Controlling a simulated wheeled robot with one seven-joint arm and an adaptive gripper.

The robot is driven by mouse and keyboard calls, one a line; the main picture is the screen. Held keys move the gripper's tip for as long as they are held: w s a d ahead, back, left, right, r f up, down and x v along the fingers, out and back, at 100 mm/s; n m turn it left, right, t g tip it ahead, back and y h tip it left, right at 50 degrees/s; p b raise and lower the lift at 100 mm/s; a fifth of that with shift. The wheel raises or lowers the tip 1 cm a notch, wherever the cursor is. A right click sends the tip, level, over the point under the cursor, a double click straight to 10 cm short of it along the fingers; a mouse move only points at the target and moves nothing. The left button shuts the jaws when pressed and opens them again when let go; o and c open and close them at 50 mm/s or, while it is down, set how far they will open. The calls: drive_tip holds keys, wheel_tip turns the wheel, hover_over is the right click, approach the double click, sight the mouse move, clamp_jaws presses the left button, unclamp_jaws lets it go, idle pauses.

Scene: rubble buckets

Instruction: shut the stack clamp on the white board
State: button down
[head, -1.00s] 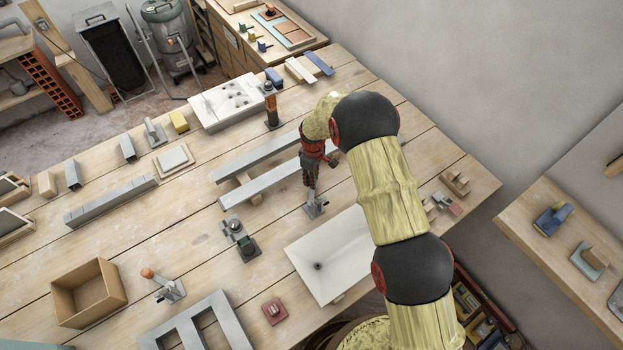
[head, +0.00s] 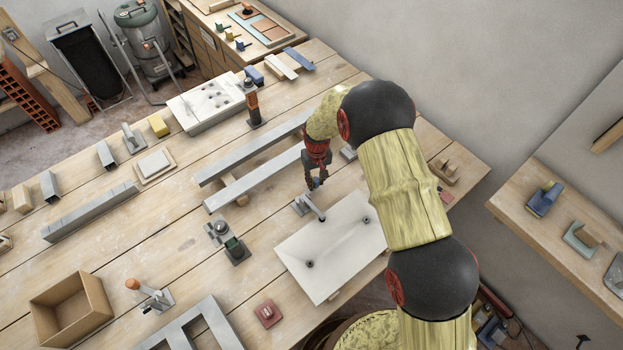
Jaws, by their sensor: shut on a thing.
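The white board (head: 345,252) lies on the bench at front right, with dark round spots on its face. The stack clamp (head: 302,205) stands at the board's far left edge. Its grey arm reaches over the board, with its tip above the board's far part; I cannot tell if the tip touches. My gripper (head: 317,184) points down just behind the clamp and is shut on the clamp's handle, mostly hidden by the fingers.
Two long grey bars (head: 252,185) lie left of my gripper. A small clamp-like device (head: 234,249) stands left of the board.

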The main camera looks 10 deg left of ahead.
drive_tip(key=shift+s+d+m, duration=0.35)
drive_tip(key=shift+d+m, duration=0.1)
drive_tip(key=shift+m, duration=0.35)
drive_tip(key=c, duration=1.6)
unclamp_jaws()
drive_tip(key=shift+o, duration=0.2)
wheel_tip(320, 180, up, 12)
